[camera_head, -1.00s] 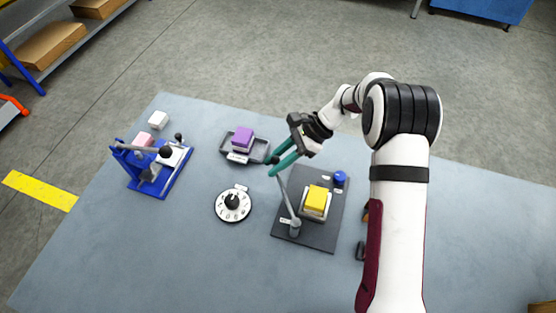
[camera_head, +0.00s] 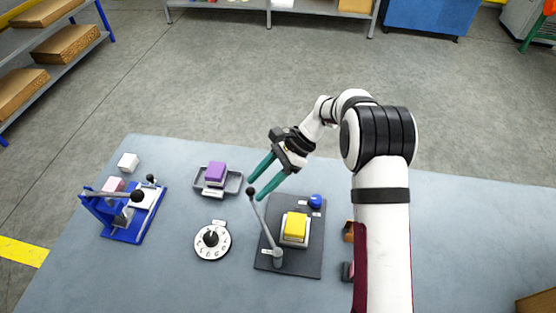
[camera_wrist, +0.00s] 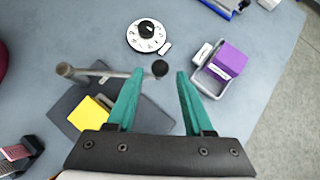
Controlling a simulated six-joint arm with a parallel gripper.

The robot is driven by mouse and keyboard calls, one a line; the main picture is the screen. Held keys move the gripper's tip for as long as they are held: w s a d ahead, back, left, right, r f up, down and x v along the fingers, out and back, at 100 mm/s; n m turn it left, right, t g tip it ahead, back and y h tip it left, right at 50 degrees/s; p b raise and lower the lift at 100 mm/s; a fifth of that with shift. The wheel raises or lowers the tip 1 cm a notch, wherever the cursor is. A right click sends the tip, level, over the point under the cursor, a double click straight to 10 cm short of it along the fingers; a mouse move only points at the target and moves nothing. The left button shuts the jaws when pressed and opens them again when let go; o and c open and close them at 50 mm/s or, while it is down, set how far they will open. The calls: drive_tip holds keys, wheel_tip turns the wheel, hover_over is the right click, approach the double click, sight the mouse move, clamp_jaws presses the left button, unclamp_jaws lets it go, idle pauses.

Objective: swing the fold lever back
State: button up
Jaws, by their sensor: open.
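The fold lever is a grey rod (camera_head: 264,226) with a black knob (camera_head: 250,190). It rises from a pivot on the dark base plate (camera_head: 307,262) and leans toward the back left. My gripper (camera_head: 255,190) has teal fingers and is open at the knob. In the wrist view, the knob (camera_wrist: 160,68) shows between and slightly beyond the fingertips, with gaps on both sides. A yellow block (camera_head: 295,226) sits on a pale pad on the plate, right of the lever. A blue button (camera_head: 315,201) is behind it.
A white dial (camera_head: 212,241) lies left of the plate. A grey tray (camera_head: 233,184) with a purple block (camera_head: 215,173) is behind the dial. A blue fixture (camera_head: 128,235) stands at the far left, near a white block (camera_head: 128,162). Bare table lies between them.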

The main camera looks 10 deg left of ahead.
drive_tip(key=v, duration=1.1)
drive_tip(key=shift+d+r, duration=0.2)
drive_tip(key=shift+w, duration=0.15)
drive_tip(key=s+d+r+n+t+h, duration=0.1)
drive_tip(key=s+d+r+n+h, duration=0.2)
drive_tip(key=s, duration=0.5)
drive_tip(key=s+d+r+t, duration=0.2)
drive_tip(key=s+d+r, duration=0.25)
drive_tip(key=s, duration=0.45)
drive_tip(key=s+d+f+n+t+h, duration=0.1)
drive_tip(key=s+f, duration=0.1)
drive_tip(key=s, duration=0.4)
drive_tip(key=s+d+f+n+h, duration=0.1)
drive_tip(key=s+d+f, duration=0.1)
drive_tip(key=s, duration=0.5)
drive_tip(key=shift+d+f+t+h, duration=0.15)
drive_tip(key=shift+d+t+h, duration=0.15)
drive_tip(key=shift+d+t, duration=0.1)
